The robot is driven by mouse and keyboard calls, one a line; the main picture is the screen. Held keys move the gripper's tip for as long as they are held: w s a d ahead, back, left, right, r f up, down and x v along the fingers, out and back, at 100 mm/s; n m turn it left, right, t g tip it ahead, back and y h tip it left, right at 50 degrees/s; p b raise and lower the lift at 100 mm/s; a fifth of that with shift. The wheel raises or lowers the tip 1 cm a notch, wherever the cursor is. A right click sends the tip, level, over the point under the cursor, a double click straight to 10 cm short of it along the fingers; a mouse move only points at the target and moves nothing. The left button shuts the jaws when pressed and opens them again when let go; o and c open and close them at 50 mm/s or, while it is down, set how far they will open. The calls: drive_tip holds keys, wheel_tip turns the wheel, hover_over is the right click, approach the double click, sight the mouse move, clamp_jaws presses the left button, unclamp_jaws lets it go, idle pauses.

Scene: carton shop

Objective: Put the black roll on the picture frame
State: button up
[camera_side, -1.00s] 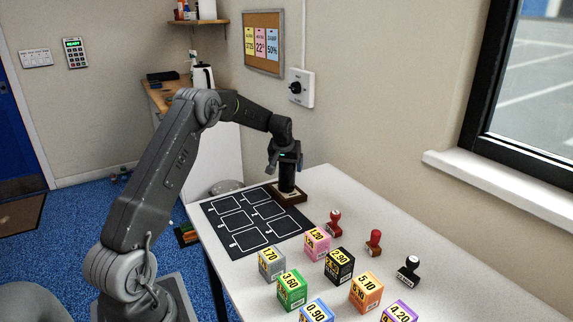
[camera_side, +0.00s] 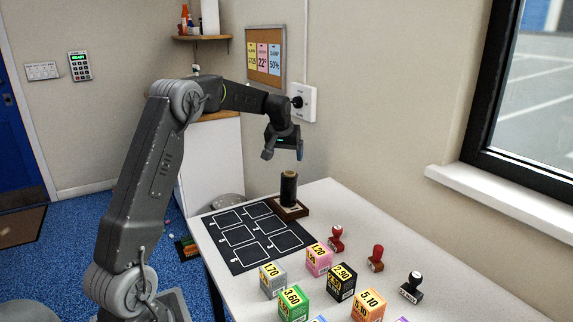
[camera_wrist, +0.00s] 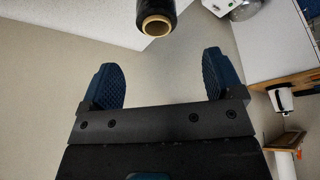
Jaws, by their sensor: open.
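The black roll (camera_side: 289,187) stands upright on the brown picture frame (camera_side: 303,211), which lies flat on the white table beside the black mat. In the wrist view the top end of the roll (camera_wrist: 156,22), with its tan core, shows at the upper edge, beyond the fingers. My gripper (camera_side: 284,153) is above the roll, apart from it. Its two fingers are spread, with nothing between them in the wrist view (camera_wrist: 165,80). Part of the frame is hidden behind the roll.
A black mat (camera_side: 256,237) with white outlined squares lies left of the frame. Several coloured price boxes (camera_side: 341,282) and stamps (camera_side: 375,258) stand on the table's nearer part. A wall with a switch box (camera_side: 303,103) rises behind the table.

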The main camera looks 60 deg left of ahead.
drive_tip(key=s+d+r+m+t+h, duration=0.15)
drive_tip(key=s+d+r, duration=0.35)
drive_tip(key=d, duration=0.5)
drive_tip(key=s+d+r+m, duration=0.3)
drive_tip(key=s+d+r, duration=0.1)
drive_tip(key=d, duration=0.7)
drive_tip(key=s+d+f+m+h, duration=0.1)
drive_tip(key=s+d+f+m, duration=0.1)
drive_tip(key=s+d, duration=0.4)
drive_tip(key=s+d+f+m, duration=0.2)
drive_tip(key=s+d, duration=0.5)
drive_tip(key=s, duration=0.6)
drive_tip(key=shift+s+d+t+h, duration=0.15)
drive_tip(key=shift+d+t+h, duration=0.1)
drive_tip(key=shift+t+h, duration=0.15)
